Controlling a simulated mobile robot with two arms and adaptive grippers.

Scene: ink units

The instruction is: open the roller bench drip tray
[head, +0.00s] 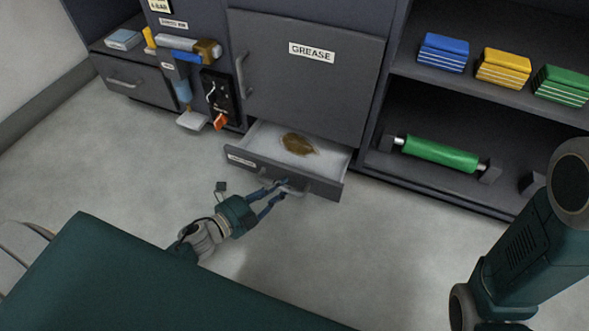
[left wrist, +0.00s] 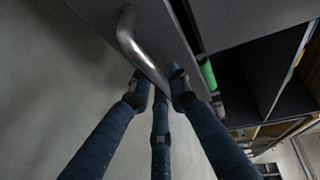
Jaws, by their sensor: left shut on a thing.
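The drip tray (head: 325,184) is a grey drawer low in the bench, pulled part way out below the GREASE door. A brown puddle (head: 298,144) lies on its pale floor. My left gripper (head: 284,188) is shut on the tray's bar handle (head: 304,192). In the left wrist view, the fingers (left wrist: 160,82) close around one end of the metal handle (left wrist: 130,38). My right gripper is out of view; only part of my right arm shows.
The GREASE door (head: 310,75) is shut above the tray. An open shelf at right holds a green roller (head: 440,151) and blue (head: 443,52), yellow (head: 503,68) and green (head: 561,86) blocks. Tools hang at left above clear floor (head: 120,155).

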